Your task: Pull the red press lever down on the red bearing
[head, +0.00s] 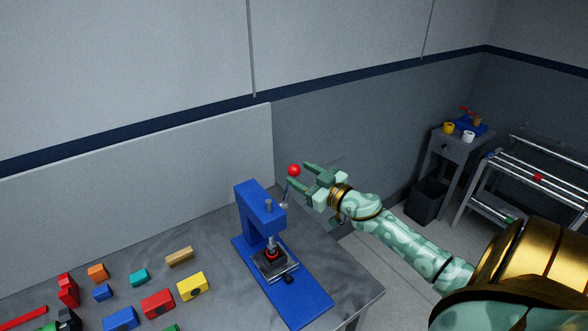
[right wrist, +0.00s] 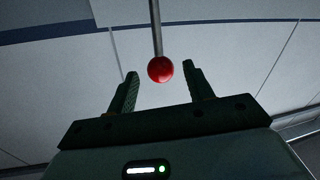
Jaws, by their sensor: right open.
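The blue press (head: 262,211) stands on the table with its flat blue base toward the front. Its lever rises from the right side of the head and ends in a red ball knob (head: 294,170). A red bearing (head: 271,254) sits on the dark block under the ram. My right gripper (head: 304,174) is open at the lever's top, its fingers pointing left toward the knob. In the right wrist view the red knob (right wrist: 160,69) shows between and slightly beyond the two open fingertips, with a gap on both sides. My left gripper is not in view.
Several coloured blocks (head: 157,303) lie on the table (head: 216,265) left of the press. A pale panel (head: 140,199) stands behind the table. A grey cabinet (head: 447,145), a dark bin (head: 426,199) and a rack (head: 519,180) stand at the right.

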